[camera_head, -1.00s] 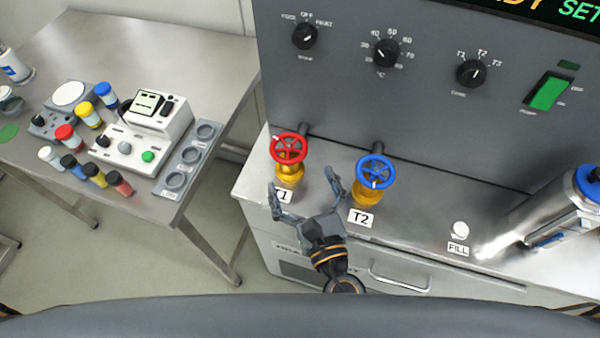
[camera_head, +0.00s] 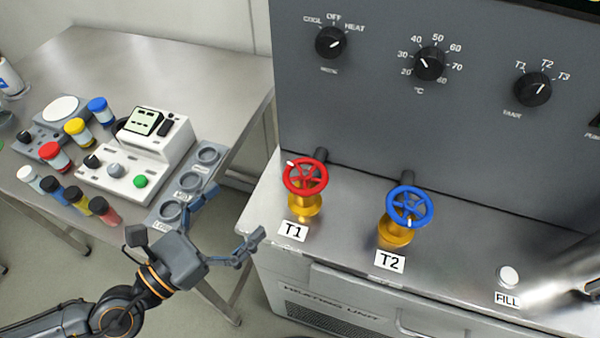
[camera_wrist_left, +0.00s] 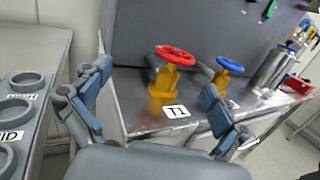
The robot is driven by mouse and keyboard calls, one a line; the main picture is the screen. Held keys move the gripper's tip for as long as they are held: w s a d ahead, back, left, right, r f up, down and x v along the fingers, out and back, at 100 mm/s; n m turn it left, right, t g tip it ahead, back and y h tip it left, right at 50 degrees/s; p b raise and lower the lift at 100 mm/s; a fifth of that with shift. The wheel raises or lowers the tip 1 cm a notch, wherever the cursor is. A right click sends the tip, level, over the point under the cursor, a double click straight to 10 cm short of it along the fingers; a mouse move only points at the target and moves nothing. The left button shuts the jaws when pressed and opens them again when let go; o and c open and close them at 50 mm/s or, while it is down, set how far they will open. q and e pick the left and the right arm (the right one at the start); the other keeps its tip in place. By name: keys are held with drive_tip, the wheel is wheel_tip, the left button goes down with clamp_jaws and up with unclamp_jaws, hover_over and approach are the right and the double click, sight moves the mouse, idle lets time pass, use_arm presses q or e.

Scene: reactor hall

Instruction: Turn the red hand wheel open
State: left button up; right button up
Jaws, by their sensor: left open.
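The red hand wheel (camera_head: 305,176) sits on a yellow valve body (camera_head: 305,206) behind the T1 label (camera_head: 293,231), in front of the grey panel. A white mark shows on its rim at the upper left. My left gripper (camera_head: 228,222) is open and empty, to the left of the red wheel and lower in the head view, apart from it. In the left wrist view the red wheel (camera_wrist_left: 176,55) shows beyond and between the two spread fingers (camera_wrist_left: 155,100). My right gripper is not in view.
A blue hand wheel (camera_head: 409,206) on a yellow valve stands to the right, behind the T2 label (camera_head: 389,261). A side table (camera_head: 120,50) at left carries a white device (camera_head: 135,160), a grey tray (camera_head: 186,187) and several capped vials. A gap separates the table and the heating unit.

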sight(323, 164)
use_arm(q)
drive_tip(key=shift+d+m+g+h, duration=0.5)
drive_tip(key=shift+d+m+g, duration=0.2)
drive_tip(key=shift+d+g, duration=0.5)
drive_tip(key=p+x, duration=0.2)
drive_tip(key=r+p+x, duration=0.1)
drive_tip(key=p+x, duration=0.1)
drive_tip(key=p, duration=0.1)
drive_tip(key=shift+w+d, duration=0.1)
drive_tip(key=shift+d, duration=0.05)
drive_tip(key=p+x, duration=0.1)
drive_tip(key=x, duration=0.1)
drive_tip(key=p+x, duration=0.1)
drive_tip(key=x, duration=0.1)
drive_tip(key=p+x, duration=0.1)
drive_tip(key=x, duration=0.1)
drive_tip(key=shift+d+f+p, duration=0.15)
drive_tip(key=shift+f+p, duration=0.15)
drive_tip(key=shift+p, duration=0.1)
drive_tip(key=shift+w+d+f, duration=0.15)
drive_tip(key=shift+w+d, duration=0.2)
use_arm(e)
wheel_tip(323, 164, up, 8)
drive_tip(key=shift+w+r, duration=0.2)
